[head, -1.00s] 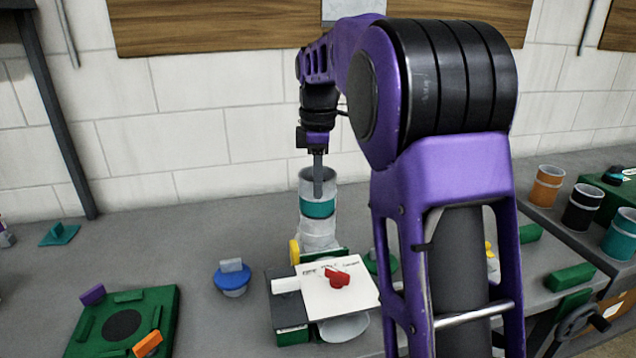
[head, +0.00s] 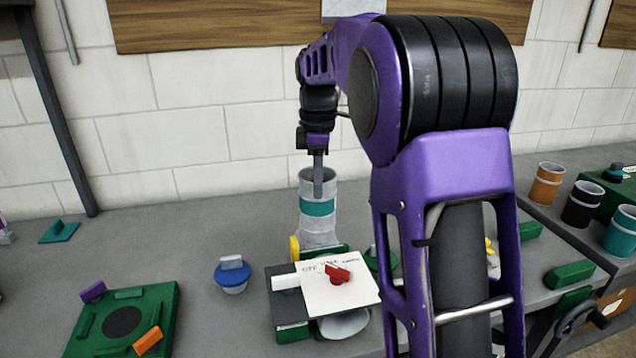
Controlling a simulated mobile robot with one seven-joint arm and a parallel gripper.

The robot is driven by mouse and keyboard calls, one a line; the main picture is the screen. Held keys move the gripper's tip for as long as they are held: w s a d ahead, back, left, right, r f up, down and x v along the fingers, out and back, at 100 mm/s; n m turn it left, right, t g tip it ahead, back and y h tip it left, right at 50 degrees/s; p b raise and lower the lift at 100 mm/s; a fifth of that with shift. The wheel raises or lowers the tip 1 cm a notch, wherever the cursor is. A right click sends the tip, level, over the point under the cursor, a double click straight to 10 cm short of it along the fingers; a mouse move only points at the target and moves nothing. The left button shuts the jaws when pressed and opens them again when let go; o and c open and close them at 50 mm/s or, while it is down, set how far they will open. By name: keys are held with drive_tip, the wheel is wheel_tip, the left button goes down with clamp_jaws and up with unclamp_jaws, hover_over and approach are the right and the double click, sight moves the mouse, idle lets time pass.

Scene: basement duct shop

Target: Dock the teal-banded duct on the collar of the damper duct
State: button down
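The teal-banded duct (head: 327,208) is a pale grey open-topped tube with a teal ring. It stands upright at the back of the bench, in line above the damper duct (head: 317,238), a grey tube with a yellow handle (head: 294,248) on its left. The two look end to end; I cannot tell how deeply the collar is seated. My gripper (head: 318,190) points straight down at the near wall of the teal-banded duct. One finger shows in front of the rim and seems to pinch the wall; the other finger is hidden.
A white card (head: 355,297) with a red knob stands in front of the ducts. A blue-capped cup (head: 232,277) and a green fixture plate (head: 165,300) are to the left. Several banded cups, including an orange one (head: 547,185), stand right. Bare bench lies left of the ducts.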

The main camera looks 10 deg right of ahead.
drive_tip(key=shift+f, duration=0.1)
drive_tip(key=c, duration=1.3)
unclamp_jaws()
drive_tip(key=shift+c, duration=0.2)
wheel_tip(320, 180, up, 11)
drive_tip(key=shift+p, duration=0.3)
